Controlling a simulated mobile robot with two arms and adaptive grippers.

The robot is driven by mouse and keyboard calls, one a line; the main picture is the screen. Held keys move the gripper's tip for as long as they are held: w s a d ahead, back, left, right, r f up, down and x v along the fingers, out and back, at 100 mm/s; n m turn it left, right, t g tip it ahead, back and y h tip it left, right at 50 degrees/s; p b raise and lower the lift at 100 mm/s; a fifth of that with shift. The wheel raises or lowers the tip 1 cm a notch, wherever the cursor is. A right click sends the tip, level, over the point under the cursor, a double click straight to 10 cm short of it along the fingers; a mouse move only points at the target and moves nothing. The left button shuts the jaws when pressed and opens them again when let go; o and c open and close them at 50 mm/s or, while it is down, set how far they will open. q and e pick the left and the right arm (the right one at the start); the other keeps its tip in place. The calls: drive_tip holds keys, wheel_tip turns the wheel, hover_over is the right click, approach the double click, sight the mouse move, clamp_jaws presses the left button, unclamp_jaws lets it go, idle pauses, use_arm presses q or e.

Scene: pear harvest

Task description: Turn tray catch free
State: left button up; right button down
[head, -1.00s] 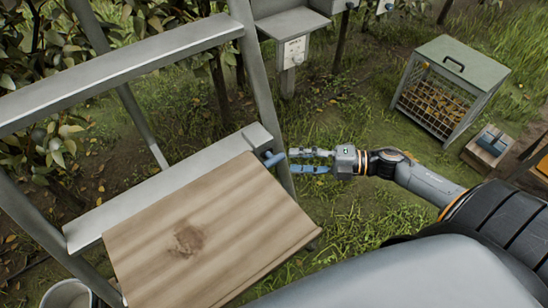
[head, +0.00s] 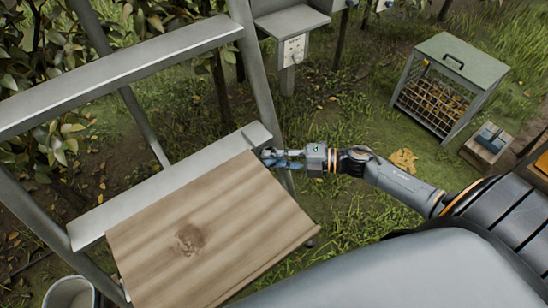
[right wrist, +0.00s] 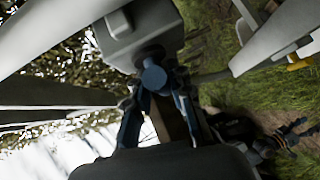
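The wooden tray (head: 215,235) is folded out from the grey ladder-like frame and has a dark stain on its top. The tray catch is a blue round knob (right wrist: 153,76) on a grey housing (right wrist: 140,32), at the tray's far right corner in the head view. My right gripper (head: 268,157) is at that corner, and its fingers hide most of the catch there. In the right wrist view, the fingers (right wrist: 156,100) stand apart on either side of the knob; firm contact cannot be made out. My left gripper is not in view.
A bucket (head: 68,293) is at lower left. Grass right of the tray is open.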

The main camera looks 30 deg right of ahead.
drive_tip(key=shift+f, duration=0.1)
drive_tip(key=shift+f+m+t+y+b, duration=0.25)
drive_tip(key=shift+m+y+b, duration=0.2)
drive_tip(key=shift+b, duration=0.55)
drive_tip(key=m+t+y+b, duration=0.2)
drive_tip(key=m+b, duration=0.2)
drive_tip(key=b, duration=0.1)
drive_tip(key=shift+t, duration=0.35)
drive_tip(key=m+t+y+b, duration=0.1)
drive_tip(key=m+t+b, duration=0.2)
drive_tip(key=m, duration=0.1)
drive_tip(key=m+t+b, duration=0.1)
drive_tip(key=m+t, duration=0.1)
drive_tip(key=m+t+h, duration=0.1)
drive_tip(key=m+t, duration=0.1)
drive_tip(key=m, duration=0.1)
drive_tip(key=shift+h+b, duration=0.25)
drive_tip(key=shift+b, duration=0.15)
drive_tip(key=m+t+h, duration=0.2)
drive_tip(key=m+h, duration=0.1)
drive_tip(key=m, duration=0.1)
drive_tip(key=m+t+h+b, duration=0.1)
drive_tip(key=m+t+h, duration=0.2)
drive_tip(key=m, duration=0.1)
drive_tip(key=shift+r+m, duration=0.1)
drive_tip(key=shift+m, duration=0.25)
drive_tip(key=shift+a+m+t+h, duration=0.1)
drive_tip(key=shift+m+t+h, duration=0.3)
drive_tip(key=shift+m+h, duration=0.2)
